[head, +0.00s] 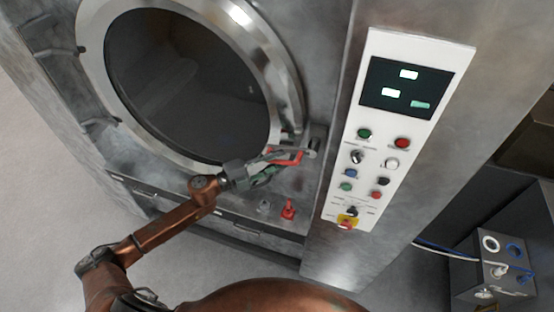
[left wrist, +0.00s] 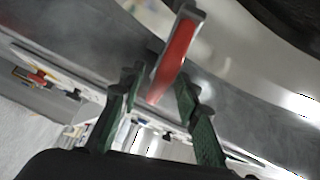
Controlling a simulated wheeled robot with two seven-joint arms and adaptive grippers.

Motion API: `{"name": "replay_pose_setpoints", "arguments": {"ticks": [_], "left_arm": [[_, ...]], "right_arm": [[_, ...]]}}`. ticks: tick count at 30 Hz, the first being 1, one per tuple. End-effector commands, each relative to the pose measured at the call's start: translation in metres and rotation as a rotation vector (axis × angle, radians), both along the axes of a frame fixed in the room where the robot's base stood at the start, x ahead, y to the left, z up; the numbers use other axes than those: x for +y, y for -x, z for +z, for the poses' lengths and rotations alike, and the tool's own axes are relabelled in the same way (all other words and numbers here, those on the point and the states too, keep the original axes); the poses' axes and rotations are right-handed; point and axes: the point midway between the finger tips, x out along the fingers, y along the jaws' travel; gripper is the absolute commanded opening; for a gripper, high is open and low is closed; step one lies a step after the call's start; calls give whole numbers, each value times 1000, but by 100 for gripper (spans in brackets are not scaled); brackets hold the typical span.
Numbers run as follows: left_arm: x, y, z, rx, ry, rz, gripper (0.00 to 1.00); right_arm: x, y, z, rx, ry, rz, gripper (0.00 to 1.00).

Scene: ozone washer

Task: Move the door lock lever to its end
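The door lock lever (head: 287,156) has a red face and a grey edge, and sits at the lower right of the round washer door (head: 92,52). In the left wrist view the lever (left wrist: 178,52) stands tilted, its lower end appearing between the fingertips. My left gripper (head: 272,163) is at the lever in the head view. In the left wrist view its green fingers (left wrist: 160,82) are apart, with gaps visible beside the lever; I cannot tell whether either finger touches it. The gripper partly hides the lever in the head view. My right gripper is not in view.
A white control panel (head: 378,133) with buttons and a screen is right of the lever. A red knob (head: 288,209) sticks out below the gripper. A grey box with hoses (head: 493,273) stands at lower right. The floor (head: 40,180) at left is clear.

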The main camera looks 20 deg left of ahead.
Motion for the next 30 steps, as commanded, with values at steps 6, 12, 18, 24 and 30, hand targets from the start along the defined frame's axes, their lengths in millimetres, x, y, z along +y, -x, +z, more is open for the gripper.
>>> {"name": "replay_pose_setpoints", "arguments": {"ticks": [6,12,18,24,30], "left_arm": [[0,0,-1,0,0,0,29],[0,0,0,0,0,0,16],[0,0,0,0,0,0,2],[0,0,0,0,0,1,0],[0,0,0,0,0,0,0]], "right_arm": [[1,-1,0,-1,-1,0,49],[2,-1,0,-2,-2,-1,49],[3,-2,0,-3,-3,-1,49],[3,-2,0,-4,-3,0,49],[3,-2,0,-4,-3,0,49]]}}
